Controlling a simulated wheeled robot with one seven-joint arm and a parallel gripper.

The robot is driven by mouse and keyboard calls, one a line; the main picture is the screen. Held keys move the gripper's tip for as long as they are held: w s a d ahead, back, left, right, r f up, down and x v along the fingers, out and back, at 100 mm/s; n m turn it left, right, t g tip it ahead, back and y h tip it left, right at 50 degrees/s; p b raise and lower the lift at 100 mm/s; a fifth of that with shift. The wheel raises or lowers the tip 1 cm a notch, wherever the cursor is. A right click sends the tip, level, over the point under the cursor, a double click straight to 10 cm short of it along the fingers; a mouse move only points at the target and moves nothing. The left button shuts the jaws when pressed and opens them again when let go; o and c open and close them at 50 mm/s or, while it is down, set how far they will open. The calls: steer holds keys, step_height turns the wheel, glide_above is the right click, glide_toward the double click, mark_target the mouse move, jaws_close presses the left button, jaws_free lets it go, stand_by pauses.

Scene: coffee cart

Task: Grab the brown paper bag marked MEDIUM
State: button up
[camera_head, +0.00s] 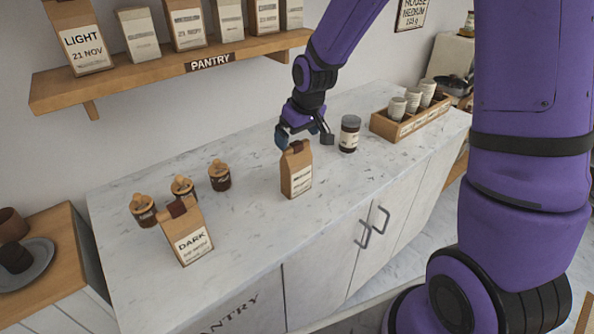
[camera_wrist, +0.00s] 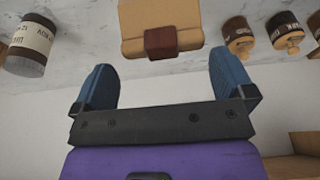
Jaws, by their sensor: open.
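A brown paper bag (camera_head: 297,172) with a white label and a dark red clip on its folded top stands upright on the marble counter; its label is too small to read surely. My gripper (camera_head: 305,131) is just behind and above its top. In the wrist view, the bag (camera_wrist: 160,22) with its clip is beyond the blue fingers (camera_wrist: 160,85), which are spread apart with nothing between them. Another brown bag (camera_head: 188,232), labelled DARK, stands at the front left of the counter.
Several small wooden-lidded jars (camera_head: 183,188) stand left. The pantry shelf (camera_head: 150,79) with several bags, one marked LIGHT, hangs behind. The counter between the two bags is clear.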

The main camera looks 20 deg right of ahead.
mark_target(297, 143)
steer(key=f, duration=0.4)
steer(key=shift+a, duration=0.25)
steer(key=shift+w+f, duration=0.25)
steer(key=shift+f, duration=0.4)
steer(key=c, duration=1.1)
